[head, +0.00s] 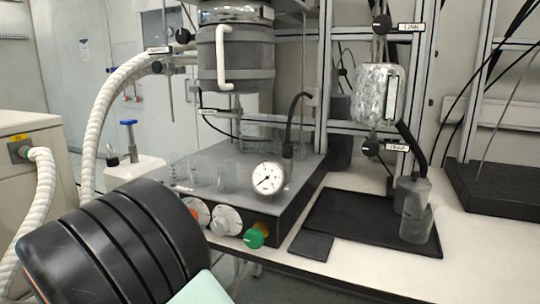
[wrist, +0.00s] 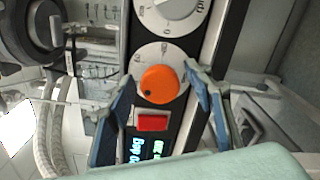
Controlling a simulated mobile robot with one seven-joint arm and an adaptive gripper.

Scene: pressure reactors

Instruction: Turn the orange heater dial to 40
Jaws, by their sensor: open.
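The orange heater dial (wrist: 160,85) sits on a white round scale plate on the heater's dark front panel in the wrist view. A small dark mark shows at its lower left; the scale numbers are too small to read surely. My gripper (wrist: 158,92) is open, with one finger on each side of the dial. Whether the fingers touch it I cannot tell. In the head view only an orange sliver of the dial (head: 194,216) shows behind my arm, and my gripper is hidden there.
A white dial (head: 226,220) and a green knob (head: 256,235) are right of the orange dial in the head view. A red switch (wrist: 152,123) and a lit display (wrist: 146,149) lie below it in the wrist view. Glass beakers (head: 200,172) and a gauge (head: 267,178) are above.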

